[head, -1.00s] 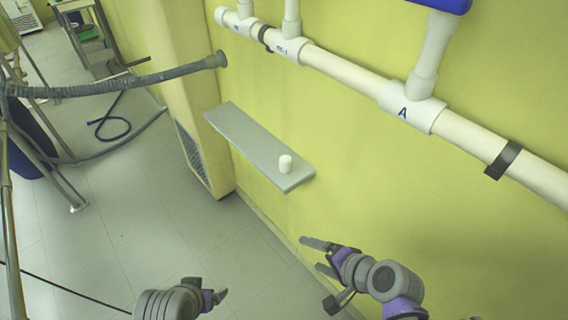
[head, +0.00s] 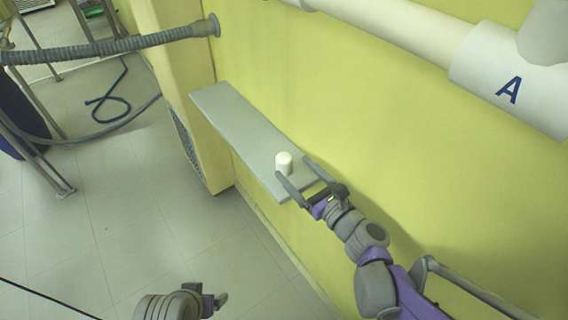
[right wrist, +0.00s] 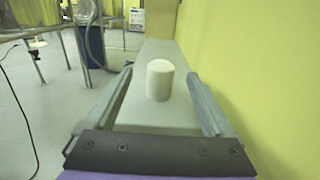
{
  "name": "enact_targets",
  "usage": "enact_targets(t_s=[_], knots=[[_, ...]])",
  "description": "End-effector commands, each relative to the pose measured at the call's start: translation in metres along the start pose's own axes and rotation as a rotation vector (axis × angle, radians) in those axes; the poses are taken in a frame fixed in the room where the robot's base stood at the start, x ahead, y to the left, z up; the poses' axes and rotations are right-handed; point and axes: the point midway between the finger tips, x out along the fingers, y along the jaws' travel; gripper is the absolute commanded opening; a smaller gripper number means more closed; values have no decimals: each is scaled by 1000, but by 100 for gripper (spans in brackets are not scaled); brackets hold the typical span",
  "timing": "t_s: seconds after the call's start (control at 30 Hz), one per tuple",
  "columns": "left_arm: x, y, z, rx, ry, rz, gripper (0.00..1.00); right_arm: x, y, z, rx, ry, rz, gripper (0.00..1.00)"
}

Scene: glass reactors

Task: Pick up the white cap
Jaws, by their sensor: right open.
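The white cap (head: 284,162) is a small white cylinder standing upright on a narrow grey shelf (head: 232,121), near the shelf's front end. My right gripper (head: 294,178) is open at that end of the shelf, its fingers pointing toward the cap. In the right wrist view the cap (right wrist: 160,80) stands between the two spread fingers, a little beyond their tips, with a gap on each side. My left gripper (head: 217,301) is low in the head view, away from the shelf; its jaw state is unclear.
The yellow wall (head: 330,120) runs close along the shelf's right side. A white pipe (head: 405,30) marked A runs along the wall above. A grey hose (head: 110,46) crosses at upper left. The rest of the shelf behind the cap is bare.

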Motion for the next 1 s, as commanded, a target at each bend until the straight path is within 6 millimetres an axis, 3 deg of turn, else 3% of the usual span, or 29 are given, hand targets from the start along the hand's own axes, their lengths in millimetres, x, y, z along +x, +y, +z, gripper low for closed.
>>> enact_targets(t_s=[0.17, 0.5, 0.73, 1.0], knots=[[3, 0, 1, 0, -1, 0, 87, 10, 0, -2, -2, 0, 1, 88], [16, 0, 4, 0, -5, 0, 87, 54, 0, -10, -2, 1, 2, 88], [16, 0, 4, 0, -5, 0, 87, 56, 0, -8, -3, 1, 1, 88], [16, 0, 4, 0, -5, 0, 87, 56, -1, -8, -3, 1, 1, 39]])
